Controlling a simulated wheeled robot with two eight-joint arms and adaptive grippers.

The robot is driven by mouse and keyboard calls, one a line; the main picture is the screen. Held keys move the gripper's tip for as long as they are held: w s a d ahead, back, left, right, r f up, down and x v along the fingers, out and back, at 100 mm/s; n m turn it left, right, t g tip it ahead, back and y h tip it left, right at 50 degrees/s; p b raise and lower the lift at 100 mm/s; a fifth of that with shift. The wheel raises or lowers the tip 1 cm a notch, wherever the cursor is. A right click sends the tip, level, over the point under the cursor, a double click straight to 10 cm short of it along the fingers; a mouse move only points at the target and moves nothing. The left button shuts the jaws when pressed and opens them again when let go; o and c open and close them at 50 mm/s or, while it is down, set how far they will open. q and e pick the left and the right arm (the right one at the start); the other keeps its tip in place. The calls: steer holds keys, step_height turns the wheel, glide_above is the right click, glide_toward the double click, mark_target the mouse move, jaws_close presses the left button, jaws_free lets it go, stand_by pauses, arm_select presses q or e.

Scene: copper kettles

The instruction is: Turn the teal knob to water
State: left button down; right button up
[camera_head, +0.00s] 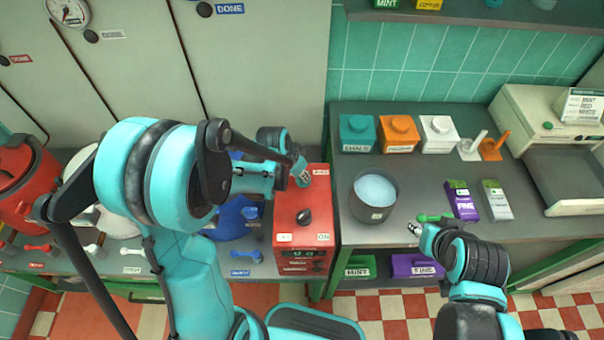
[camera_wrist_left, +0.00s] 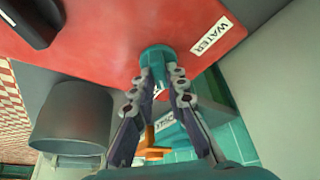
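The red box (camera_head: 288,205) stands on the counter, with a black knob (camera_head: 304,217) on its top. A label reading WATER (camera_wrist_left: 212,36) is on the red surface in the left wrist view. The teal knob (camera_wrist_left: 157,54) sits left of that label. My left gripper (camera_wrist_left: 160,74) has its fingertips on either side of the knob and looks closed on it. In the head view my left gripper (camera_head: 303,178) reaches the box's far end and hides most of the knob. My right gripper (camera_head: 414,228) is near the pot; its finger opening is unclear.
A grey pot (camera_head: 373,205) with pale contents stands right of the box. Teal (camera_head: 357,135), orange (camera_head: 399,134) and white (camera_head: 440,135) containers stand behind it. A green item (camera_head: 434,217) lies by my right gripper. Purple (camera_head: 462,201) and grey packets stand farther right.

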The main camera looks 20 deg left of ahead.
arm_select(q)
steer(key=shift+n, duration=0.3)
steer(key=n, duration=0.1)
steer(key=n+y+b, duration=0.1)
steer(key=n, duration=0.1)
steer(key=shift+d+n+t+y, duration=0.15)
steer(key=shift+n+t+y, duration=0.15)
steer(key=shift+t, duration=0.1)
steer(key=n+y+b, duration=0.1)
steer(key=n, duration=0.3)
steer(key=shift+d+n+y, duration=0.1)
steer(key=shift+n+y, duration=0.2)
steer(key=shift+y, duration=0.1)
steer(key=n+y, duration=0.1)
steer(key=n, duration=0.1)
steer(key=n+g+b, duration=0.1)
steer(key=n, duration=0.2)
steer(key=shift+d+y, duration=0.15)
steer(key=shift+y, duration=0.25)
steer(key=shift+w+n+g+y, duration=0.15)
steer(key=shift+n+g+y, duration=0.4)
steer(key=shift+n, duration=1.45)
steer(key=shift+g, duration=0.25)
steer(key=c, duration=1.5)
jaws_free()
steer(key=shift+c, duration=0.2)
steer(key=shift+r, duration=0.15)
